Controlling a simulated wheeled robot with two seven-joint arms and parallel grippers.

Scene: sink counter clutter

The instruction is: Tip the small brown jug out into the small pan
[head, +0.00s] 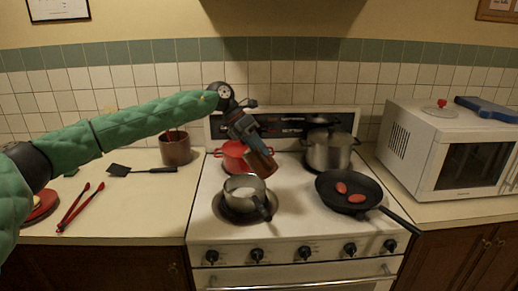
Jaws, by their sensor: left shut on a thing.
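My left gripper (252,143) comes in from the left over the stove and is shut on the small brown jug (262,164). The jug is tilted, and it is partly hidden by the gripper. It appears above the back right of the small pan (240,199), a steel one on the front left burner with its dark handle toward the front right. Something pale shows inside the pan; I cannot tell what it is. I cannot see anything flowing from the jug. My right gripper is out of view.
A red pot (232,151) stands behind the jug. A large steel pot (330,154) is back right, and a black frying pan (341,201) with red pieces is front right. A brown crock (175,148), black spatula (140,171) and red tongs (79,207) are on the left counter; a microwave (445,165) is right.

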